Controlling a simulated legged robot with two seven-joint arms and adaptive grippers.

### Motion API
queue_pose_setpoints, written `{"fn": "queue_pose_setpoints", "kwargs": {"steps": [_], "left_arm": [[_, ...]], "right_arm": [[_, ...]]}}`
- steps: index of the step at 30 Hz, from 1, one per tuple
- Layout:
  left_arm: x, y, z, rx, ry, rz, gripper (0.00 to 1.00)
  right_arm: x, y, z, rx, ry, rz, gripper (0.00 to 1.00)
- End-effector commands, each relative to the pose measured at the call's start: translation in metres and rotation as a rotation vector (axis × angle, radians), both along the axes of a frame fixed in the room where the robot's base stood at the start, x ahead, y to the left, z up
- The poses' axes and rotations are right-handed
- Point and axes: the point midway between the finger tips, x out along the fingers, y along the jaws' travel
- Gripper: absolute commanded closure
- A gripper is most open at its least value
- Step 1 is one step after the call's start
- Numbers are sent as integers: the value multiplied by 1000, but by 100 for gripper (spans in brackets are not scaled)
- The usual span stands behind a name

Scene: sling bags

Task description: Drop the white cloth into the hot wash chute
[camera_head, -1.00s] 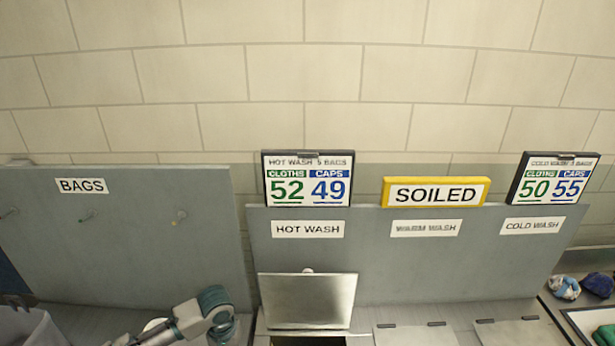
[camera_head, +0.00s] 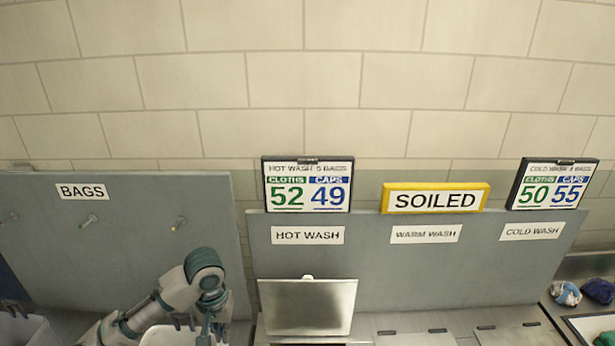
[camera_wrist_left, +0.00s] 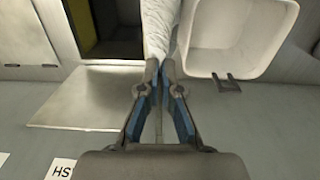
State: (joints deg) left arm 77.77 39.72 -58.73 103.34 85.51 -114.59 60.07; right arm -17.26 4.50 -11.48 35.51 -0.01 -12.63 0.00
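In the left wrist view my left gripper (camera_wrist_left: 160,75) is shut on the white cloth (camera_wrist_left: 157,28), which hangs from the fingertips toward the top edge. The dark hot wash chute opening (camera_wrist_left: 115,28) is just left of the cloth, with a yellow strip inside. Its metal lid (camera_wrist_left: 75,100) is open; in the head view the lid (camera_head: 307,307) stands up below the HOT WASH label (camera_head: 308,235). There my left gripper (camera_head: 210,328) is left of the lid, and its fingertips and the cloth are not clear. My right gripper is not in view.
A white bin (camera_wrist_left: 228,40) sits right of the cloth in the wrist view. The warm wash lid (camera_head: 412,338) and cold wash lid (camera_head: 510,335) look closed. Bag hooks (camera_head: 88,220) stick out of the left panel. Blue caps (camera_head: 598,290) lie far right.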

Motion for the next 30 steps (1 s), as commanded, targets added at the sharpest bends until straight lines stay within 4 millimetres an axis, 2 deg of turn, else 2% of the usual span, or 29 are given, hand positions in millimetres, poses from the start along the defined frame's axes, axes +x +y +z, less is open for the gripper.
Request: {"fn": "queue_pose_setpoints", "kwargs": {"steps": [5, 30], "left_arm": [[6, -14, 2, 0, -1, -3, 100], [63, -139, 19, -1, -1, -1, 100]], "right_arm": [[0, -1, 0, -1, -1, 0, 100], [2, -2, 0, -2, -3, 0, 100]]}}
